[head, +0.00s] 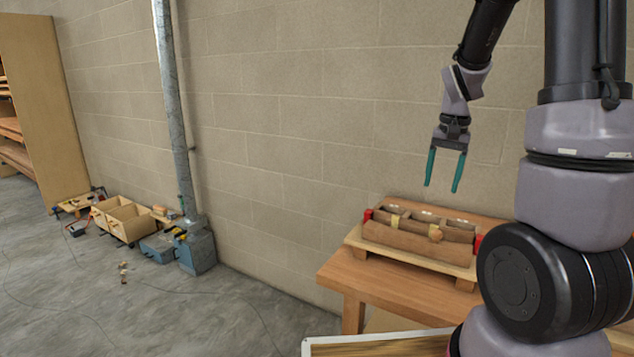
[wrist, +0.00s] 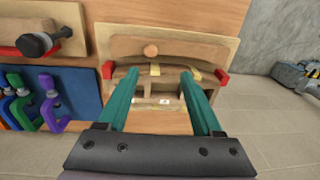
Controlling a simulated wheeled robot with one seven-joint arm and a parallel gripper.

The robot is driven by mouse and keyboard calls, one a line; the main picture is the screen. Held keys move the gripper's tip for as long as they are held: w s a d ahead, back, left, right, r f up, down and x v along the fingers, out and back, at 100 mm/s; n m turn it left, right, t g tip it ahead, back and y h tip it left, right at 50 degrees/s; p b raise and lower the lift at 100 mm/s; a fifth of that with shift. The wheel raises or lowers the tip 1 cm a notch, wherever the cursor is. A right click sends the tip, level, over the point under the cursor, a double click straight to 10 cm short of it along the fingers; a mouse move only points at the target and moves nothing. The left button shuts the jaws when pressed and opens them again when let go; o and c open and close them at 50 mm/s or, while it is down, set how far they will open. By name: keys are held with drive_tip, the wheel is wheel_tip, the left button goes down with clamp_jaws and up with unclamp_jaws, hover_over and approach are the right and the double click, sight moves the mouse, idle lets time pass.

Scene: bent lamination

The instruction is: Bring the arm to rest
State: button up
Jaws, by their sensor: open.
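My gripper (head: 442,187) has teal fingers, spread apart and empty. In the head view it hangs pointing down, above the wooden table (head: 405,291) and clear of everything on it. A wooden form with a bent lamination (head: 418,242) lies on a pale board on the table, below my gripper. Red clamp ends show at its two sides. In the wrist view my gripper (wrist: 166,84) opens toward the same form (wrist: 180,51), which lies beyond the fingertips. My forearm and large joints fill the right of the head view and hide part of the table.
In the wrist view a blue board (wrist: 60,95) with several colored clamps and a dark-handled tool (wrist: 42,41) lie to the left. A metal post (head: 172,90) stands at the wall. Boxes (head: 122,217) and tools lie on the floor at left. Air around my gripper is free.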

drive_tip(key=s+a+r+n+t, duration=0.1)
drive_tip(key=s+a+r+t, duration=0.2)
drive_tip(key=s+a+r, duration=0.2)
drive_tip(key=s+a+r+n+t+y, duration=0.1)
drive_tip(key=s+a+r+t, duration=0.2)
drive_tip(key=s+r, duration=0.7)
wheel_tip(320, 180, up, 2)
drive_tip(key=shift+s+a+r+y, duration=0.15)
drive_tip(key=shift+s+a+y, duration=0.2)
drive_tip(key=shift+a, duration=0.7)
